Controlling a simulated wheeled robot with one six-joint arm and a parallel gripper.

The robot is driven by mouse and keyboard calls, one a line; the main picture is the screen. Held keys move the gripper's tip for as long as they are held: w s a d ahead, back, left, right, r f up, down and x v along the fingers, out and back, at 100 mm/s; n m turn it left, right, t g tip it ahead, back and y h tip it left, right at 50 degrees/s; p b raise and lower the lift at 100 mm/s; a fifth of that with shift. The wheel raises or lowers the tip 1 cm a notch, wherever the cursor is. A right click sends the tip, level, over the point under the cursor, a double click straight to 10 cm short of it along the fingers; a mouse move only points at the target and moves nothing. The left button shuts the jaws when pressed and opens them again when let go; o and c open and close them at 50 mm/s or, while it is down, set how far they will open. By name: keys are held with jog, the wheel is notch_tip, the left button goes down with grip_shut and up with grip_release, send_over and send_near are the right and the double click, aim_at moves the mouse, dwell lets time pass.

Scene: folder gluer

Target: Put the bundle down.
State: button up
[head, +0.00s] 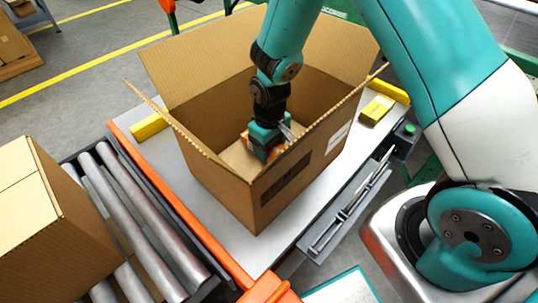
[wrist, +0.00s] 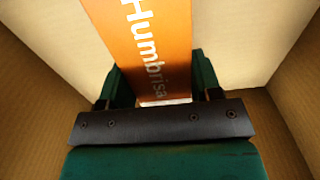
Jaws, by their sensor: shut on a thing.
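The bundle (wrist: 148,40) is orange with white "Humbrisa" lettering and sits between my gripper's green fingers in the wrist view. In the head view only a small orange part of the bundle (head: 246,137) shows beside my gripper (head: 266,150). My gripper is shut on the bundle and is down inside an open cardboard box (head: 225,165). The box flaps stand up and outward. The box walls and pale floor surround the bundle in the wrist view. I cannot tell whether the bundle touches the floor.
The box stands on a light table (head: 200,185) with orange edging and yellow blocks (head: 150,127). A roller conveyor (head: 140,215) with a closed carton (head: 50,215) lies at the left. A grey rail (head: 350,205) and a green button (head: 409,129) are at the right.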

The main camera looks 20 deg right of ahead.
aim_at(270, 154)
jog(key=shift+f, duration=1.7)
jog(key=shift+f+b, duration=0.2)
jog(key=shift+b, duration=0.15)
jog(key=o, duration=1)
jog(key=shift+r, duration=0.15)
notch_tip(270, 154, up, 12)
jog(key=shift+r+p, duration=0.1)
jog(key=shift+p, duration=0.85)
